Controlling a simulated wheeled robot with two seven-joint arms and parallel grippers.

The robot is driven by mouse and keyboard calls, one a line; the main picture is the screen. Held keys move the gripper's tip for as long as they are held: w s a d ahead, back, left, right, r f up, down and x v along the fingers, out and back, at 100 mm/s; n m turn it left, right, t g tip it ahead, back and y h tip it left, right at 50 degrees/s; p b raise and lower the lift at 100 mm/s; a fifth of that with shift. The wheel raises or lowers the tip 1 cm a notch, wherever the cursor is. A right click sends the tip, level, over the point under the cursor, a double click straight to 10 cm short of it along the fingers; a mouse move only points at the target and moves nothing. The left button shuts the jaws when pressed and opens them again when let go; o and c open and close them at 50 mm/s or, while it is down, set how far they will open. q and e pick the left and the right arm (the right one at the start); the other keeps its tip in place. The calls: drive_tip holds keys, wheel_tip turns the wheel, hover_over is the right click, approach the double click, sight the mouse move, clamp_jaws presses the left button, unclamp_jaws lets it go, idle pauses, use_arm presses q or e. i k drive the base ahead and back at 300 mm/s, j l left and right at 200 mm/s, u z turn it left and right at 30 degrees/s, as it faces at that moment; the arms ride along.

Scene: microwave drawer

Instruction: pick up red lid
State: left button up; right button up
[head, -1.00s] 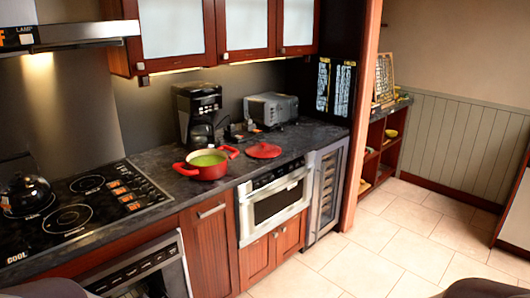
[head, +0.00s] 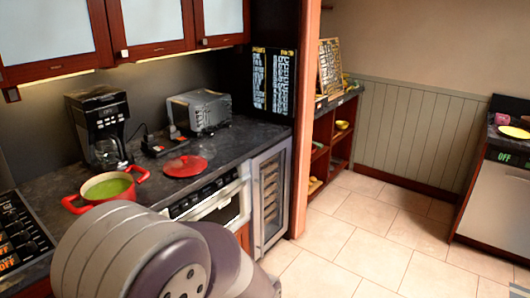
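The red lid (head: 185,165) lies flat on the dark countertop (head: 232,148), right of the red pot. The red pot (head: 107,187) has two handles and green contents, and stands uncovered on the counter. A large grey link of my arm fills the lower left and hides part of the counter front and the drawer microwave (head: 215,197).
A black coffee maker (head: 98,125) and a grey toaster oven (head: 200,110) stand behind the lid. The stove (head: 20,235) is at the left edge. A glass-door cooler (head: 270,195) is under the counter. The tiled floor (head: 370,240) at right is clear.

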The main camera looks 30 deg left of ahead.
sight(184, 166)
drive_tip(key=i+u, duration=0.2)
drive_tip(key=i, duration=0.2)
drive_tip(key=i+l+u, duration=0.2)
drive_tip(key=i, duration=0.25)
drive_tip(key=i+l+u, duration=0.2)
drive_tip(key=i, duration=0.2)
